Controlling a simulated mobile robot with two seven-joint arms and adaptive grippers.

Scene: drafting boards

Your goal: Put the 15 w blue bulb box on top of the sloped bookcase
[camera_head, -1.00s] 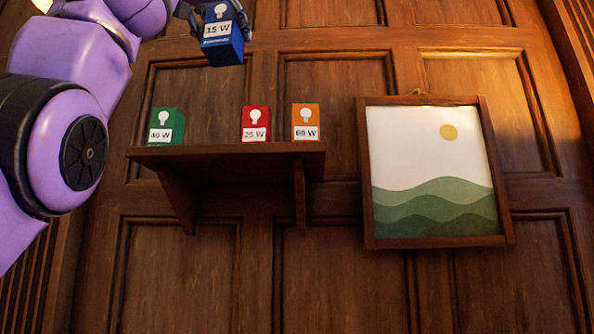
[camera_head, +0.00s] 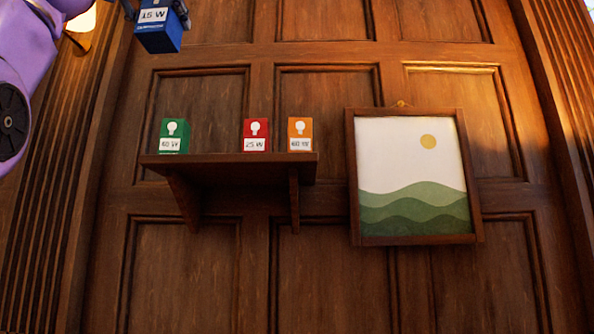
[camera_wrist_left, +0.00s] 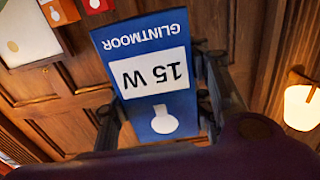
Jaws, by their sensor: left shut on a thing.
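The 15 W blue bulb box (camera_head: 160,30) is at the top left of the head view, cut by the upper edge. My left gripper (camera_head: 156,8) is shut on it and holds it in the air, above and left of the wall shelf. In the left wrist view the blue box (camera_wrist_left: 150,85) shows upside down, with its 15 W label, between the fingers of my left gripper (camera_wrist_left: 160,108). The sloped bookcase is not visible in these frames. My right gripper is not in view.
A wall shelf (camera_head: 230,160) holds a green box (camera_head: 174,136), a red 25 W box (camera_head: 256,135) and an orange box (camera_head: 300,134). A framed landscape picture (camera_head: 414,180) hangs to its right. A lit wall lamp (camera_wrist_left: 301,107) shows in the wrist view.

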